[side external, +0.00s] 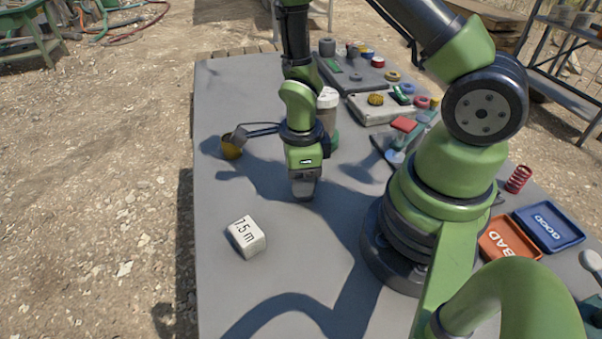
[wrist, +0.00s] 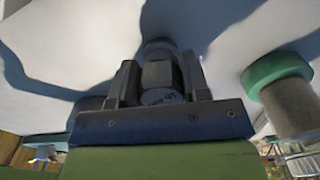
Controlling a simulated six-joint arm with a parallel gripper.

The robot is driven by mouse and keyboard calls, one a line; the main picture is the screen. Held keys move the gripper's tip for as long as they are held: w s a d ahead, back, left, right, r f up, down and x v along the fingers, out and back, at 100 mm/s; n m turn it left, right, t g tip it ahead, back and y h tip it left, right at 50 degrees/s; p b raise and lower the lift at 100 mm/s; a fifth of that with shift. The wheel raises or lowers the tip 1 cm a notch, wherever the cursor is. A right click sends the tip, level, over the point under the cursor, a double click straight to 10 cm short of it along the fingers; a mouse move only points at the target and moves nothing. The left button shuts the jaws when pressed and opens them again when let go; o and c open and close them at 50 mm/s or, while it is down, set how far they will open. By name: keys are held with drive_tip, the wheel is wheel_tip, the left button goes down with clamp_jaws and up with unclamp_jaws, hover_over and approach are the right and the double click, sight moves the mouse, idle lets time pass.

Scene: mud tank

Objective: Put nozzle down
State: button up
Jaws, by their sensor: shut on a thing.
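My gripper (side external: 303,190) points straight down, low over the middle of the grey table (side external: 225,290). In the wrist view its two dark fingers (wrist: 161,82) are closed on the nozzle (wrist: 160,75), a dark grey, rounded piece. The nozzle is hidden or cannot be told apart from the fingers in the side view. Whether its lower end touches the table is not clear.
A white block marked "7.5 m" (side external: 246,237) lies in front left. Orange BAD (side external: 509,240) and blue GOOD (side external: 549,226) trays are at right.

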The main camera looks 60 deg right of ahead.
drive_tip(key=o, duration=1)
drive_tip(key=shift+f, duration=0.15)
drive_tip(key=s+a+r+n+t, duration=0.1)
drive_tip(key=s+r+n+t, duration=0.1)
drive_tip(key=r+n, duration=0.6)
drive_tip(key=s+a+r+n+t+y, duration=0.1)
drive_tip(key=s+r+n+t, duration=0.1)
drive_tip(key=r+n, duration=0.6)
drive_tip(key=s+a+r+n+t+y, duration=0.1)
drive_tip(key=s+r+n+t, duration=0.2)
drive_tip(key=r+n, duration=0.5)
wheel_tip(320, 180, up, 5)
drive_tip(key=shift+s+a+f, duration=0.15)
drive_tip(key=shift+s+a, duration=0.1)
drive_tip(key=shift+a, duration=0.1)
